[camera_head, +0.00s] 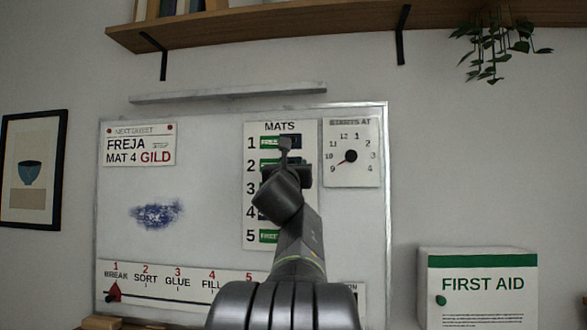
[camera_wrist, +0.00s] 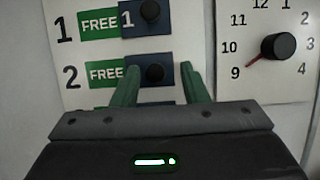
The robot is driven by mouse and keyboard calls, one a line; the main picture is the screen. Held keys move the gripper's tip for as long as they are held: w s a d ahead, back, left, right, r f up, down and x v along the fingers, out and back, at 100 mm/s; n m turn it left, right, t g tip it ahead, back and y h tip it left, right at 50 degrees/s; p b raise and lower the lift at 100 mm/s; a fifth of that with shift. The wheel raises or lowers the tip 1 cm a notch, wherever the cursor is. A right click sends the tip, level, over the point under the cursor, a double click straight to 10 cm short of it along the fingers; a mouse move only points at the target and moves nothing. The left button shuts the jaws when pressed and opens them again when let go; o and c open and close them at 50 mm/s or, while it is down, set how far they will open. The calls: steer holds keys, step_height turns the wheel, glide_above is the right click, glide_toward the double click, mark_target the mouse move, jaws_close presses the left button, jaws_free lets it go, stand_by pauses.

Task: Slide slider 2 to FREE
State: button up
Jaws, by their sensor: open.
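The MATS panel (camera_head: 250,225) is on the whiteboard, with numbered rows 1 to 5. In the wrist view, slider 2 (camera_wrist: 160,82) is a dark blue plate with a round black knob, at the right of row 2. The green FREE label (camera_wrist: 101,72) of that row shows to its left. My gripper (camera_wrist: 160,70) is open, its two green fingers reaching toward row 2. The knob appears between the fingertips; I cannot tell how deep they reach around it. In the head view my gripper (camera_head: 286,158) covers the right part of row 2.
Row 3 is mostly hidden behind my gripper. The STARTS AT dial (camera_head: 350,156) is to the right.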

steer(key=b+v, duration=0.4)
steer(key=v, duration=0.9)
steer(key=shift+w, duration=0.1)
steer(key=p+x, duration=0.5)
steer(key=x, duration=0.8)
steer(key=shift+w+r, duration=0.2)
steer(key=shift+w, duration=0.2)
steer(key=shift+a, duration=0.1)
